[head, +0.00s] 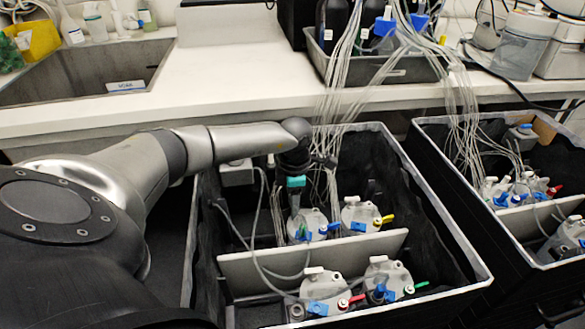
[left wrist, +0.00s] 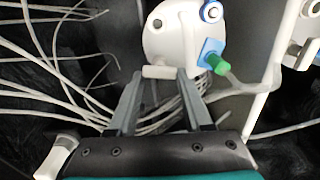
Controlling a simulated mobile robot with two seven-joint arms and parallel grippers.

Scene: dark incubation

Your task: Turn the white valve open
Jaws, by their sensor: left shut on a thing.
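My left gripper (head: 295,204) reaches down into the near left black bin, over the back-left white vessel (head: 309,220). In the left wrist view, the gripper's two grey fingers (left wrist: 161,78) are shut on the white valve (left wrist: 159,71), a short bar at the edge of the round white vessel (left wrist: 170,35). In the head view the gripper largely hides this valve. A blue fitting with a green cap (left wrist: 216,64) sits to the right of the valve. My right gripper is in neither view.
The black bin (head: 455,240) has a white divider (head: 340,252) with several vessels on both sides. Thin white tubes (head: 335,100) hang close beside the gripper. A second bin (head: 480,225) stands to the right. A counter (head: 240,80) with a sink runs behind.

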